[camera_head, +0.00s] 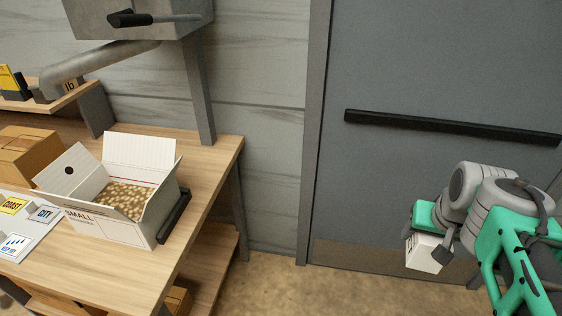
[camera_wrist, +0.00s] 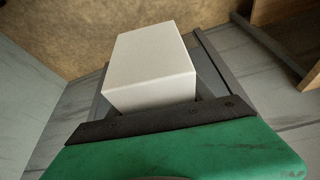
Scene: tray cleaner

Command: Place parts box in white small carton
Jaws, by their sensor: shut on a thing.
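My gripper (camera_head: 430,248) is at the right of the head view, in front of the grey door, shut on a small white parts box (camera_head: 422,254). In the wrist view the white parts box (camera_wrist: 150,65) sits beyond the dark gripper edge, and the fingers are mostly hidden. The white small carton (camera_head: 92,226) stands on the wooden table at the left, marked "SMALL", with its flaps open. Brown filling shows inside it. The gripper and parts box are well to the right of the carton, apart from it.
The wooden table (camera_head: 212,160) has cards (camera_head: 14,246) in front of the carton and a closed brown box (camera_head: 24,152) behind it at the left. A grey machine with a pipe (camera_head: 90,65) overhangs the table's back. Floor (camera_head: 270,280) lies open between table and door (camera_head: 420,60).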

